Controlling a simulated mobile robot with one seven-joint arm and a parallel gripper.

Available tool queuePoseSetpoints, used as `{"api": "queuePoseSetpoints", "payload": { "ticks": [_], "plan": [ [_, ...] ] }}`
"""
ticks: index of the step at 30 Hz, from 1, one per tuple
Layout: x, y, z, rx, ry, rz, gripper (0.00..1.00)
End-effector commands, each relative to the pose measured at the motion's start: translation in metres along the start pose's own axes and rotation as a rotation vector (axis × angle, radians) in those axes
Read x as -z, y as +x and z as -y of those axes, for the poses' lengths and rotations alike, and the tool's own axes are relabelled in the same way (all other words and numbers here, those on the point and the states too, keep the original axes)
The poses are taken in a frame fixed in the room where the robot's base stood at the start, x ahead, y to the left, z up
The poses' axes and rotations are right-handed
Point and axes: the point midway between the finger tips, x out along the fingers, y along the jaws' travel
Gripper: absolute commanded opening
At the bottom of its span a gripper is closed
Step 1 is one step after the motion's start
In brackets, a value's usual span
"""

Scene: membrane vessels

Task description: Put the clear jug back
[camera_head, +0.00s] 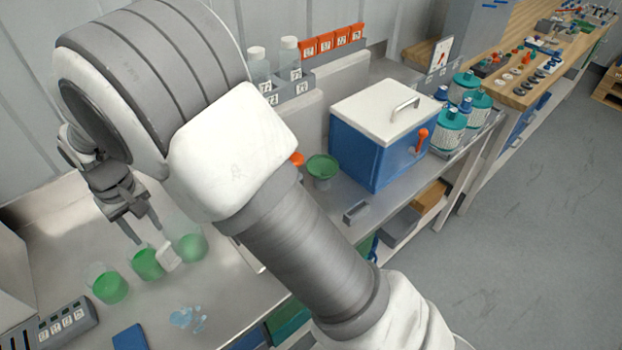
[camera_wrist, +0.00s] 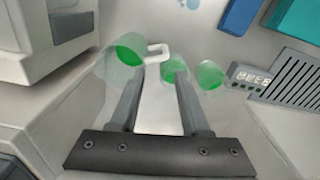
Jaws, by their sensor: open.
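The clear jug (camera_head: 190,243) stands upright on the steel counter with green liquid low inside and a white handle (camera_head: 168,256) on its side. In the wrist view the jug (camera_wrist: 122,53) is just beyond my left finger, and its handle (camera_wrist: 156,48) lies ahead of the gap between the fingers. My gripper (camera_head: 140,228) is open and points down above the counter, apart from the jug. It also shows in the wrist view (camera_wrist: 160,73), with nothing held between the fingers.
Two more clear vessels with green liquid, a nearer one (camera_head: 148,263) and another (camera_head: 108,285), stand beside the jug. A blue spill (camera_head: 187,318) and a labelled grey block (camera_head: 68,322) are in front. A blue cooler (camera_head: 375,145) and a green bowl (camera_head: 322,167) stand further right.

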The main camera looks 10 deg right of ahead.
Motion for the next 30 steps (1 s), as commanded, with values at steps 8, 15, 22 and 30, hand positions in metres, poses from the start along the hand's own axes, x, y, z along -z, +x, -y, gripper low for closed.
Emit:
{"api": "queuePoseSetpoints", "payload": {
  "ticks": [8, 15, 22, 30],
  "plan": [
    [-0.038, -0.092, -0.092, 0.021, 0.145, -0.098, 0.47],
    [-0.104, -0.156, -0.161, 0.015, 0.274, -0.191, 0.47],
    [-0.181, -0.196, -0.203, -0.016, 0.391, -0.281, 0.47],
    [-0.274, -0.215, -0.225, -0.085, 0.524, -0.38, 0.47]
  ]
}}
